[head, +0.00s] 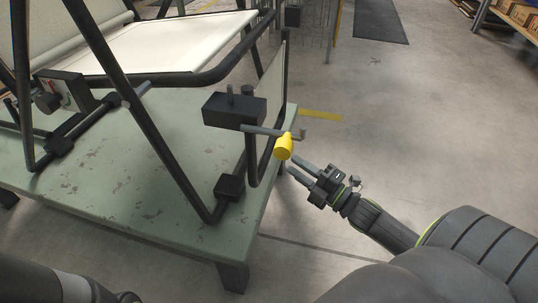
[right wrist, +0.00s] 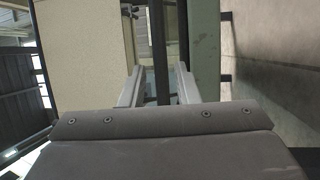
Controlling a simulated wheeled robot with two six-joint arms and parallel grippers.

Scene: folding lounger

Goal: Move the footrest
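The folding lounger has a black tube frame (head: 150,130) and cream fabric, and it stands on a green table. A cream panel (head: 270,76), which looks like the footrest, hangs steeply at its right end, edged by a black tube. The same panel seems to fill the left of the right wrist view (right wrist: 82,65). My right gripper (head: 292,163) is open beside this end, just right of the yellow knob. In the right wrist view a black tube (right wrist: 158,50) shows between the fingers, with gaps on both sides. My left gripper is out of view.
A yellow knob (head: 284,147) on a grey lever sticks out near a black box (head: 235,110) on the frame. The scuffed green table (head: 130,197) ends just left of my right gripper. Open concrete floor (head: 400,110) lies to the right.

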